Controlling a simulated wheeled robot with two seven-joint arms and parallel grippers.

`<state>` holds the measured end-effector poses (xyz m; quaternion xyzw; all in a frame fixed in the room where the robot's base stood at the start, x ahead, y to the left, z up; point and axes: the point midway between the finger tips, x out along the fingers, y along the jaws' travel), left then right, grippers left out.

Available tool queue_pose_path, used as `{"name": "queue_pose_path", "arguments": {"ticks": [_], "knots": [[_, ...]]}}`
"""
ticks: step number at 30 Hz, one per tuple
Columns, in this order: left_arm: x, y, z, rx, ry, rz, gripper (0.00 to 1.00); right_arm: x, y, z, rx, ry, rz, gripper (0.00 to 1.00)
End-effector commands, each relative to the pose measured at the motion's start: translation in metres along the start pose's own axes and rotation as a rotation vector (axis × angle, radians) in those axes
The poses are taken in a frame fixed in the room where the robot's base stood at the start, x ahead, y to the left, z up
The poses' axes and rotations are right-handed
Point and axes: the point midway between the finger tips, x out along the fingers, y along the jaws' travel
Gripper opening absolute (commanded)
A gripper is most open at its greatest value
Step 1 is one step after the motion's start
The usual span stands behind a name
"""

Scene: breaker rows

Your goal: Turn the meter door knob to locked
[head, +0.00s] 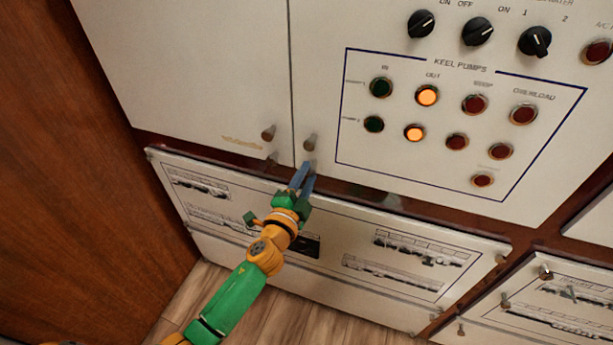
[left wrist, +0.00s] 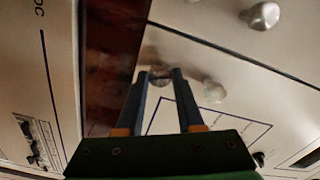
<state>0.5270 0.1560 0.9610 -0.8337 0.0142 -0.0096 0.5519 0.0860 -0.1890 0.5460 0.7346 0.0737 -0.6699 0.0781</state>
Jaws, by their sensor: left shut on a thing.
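My left gripper (head: 303,168) reaches up from below to the bottom edge of the upper white panels. In the left wrist view its two blue fingers (left wrist: 160,78) are closed on a small rounded knob (left wrist: 160,72), which is partly hidden between the fingertips. In the head view a knob (head: 310,142) stands just above the fingertips, right of the seam between two panels. Another knob (head: 268,132) sits left of that seam. I cannot read a label or tell the held knob's turn. My right gripper is not in view.
The keel pumps panel (head: 340,90) with lit and unlit buttons is at the upper right, below black rotary switches (head: 478,31). A white lower panel (head: 385,305) lies behind my left arm. A brown wooden wall (head: 75,150) closes the left side. Bare floor (head: 310,320) shows below.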

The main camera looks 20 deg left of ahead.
Motion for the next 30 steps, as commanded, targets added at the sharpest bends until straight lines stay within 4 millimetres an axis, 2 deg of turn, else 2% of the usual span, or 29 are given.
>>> {"name": "queue_pose_path", "arguments": {"ticks": [9,15,30], "knots": [[-0.0001,0.0002,0.0003,0.243,-0.001,0.001,0.0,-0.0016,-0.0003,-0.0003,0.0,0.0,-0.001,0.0],[-0.0001,0.0003,0.0001,0.342,0.0,0.001,0.0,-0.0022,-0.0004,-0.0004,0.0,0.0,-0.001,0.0],[-0.0001,0.0002,0.0001,0.419,0.0,0.001,0.0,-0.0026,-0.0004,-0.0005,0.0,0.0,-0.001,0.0]]}}
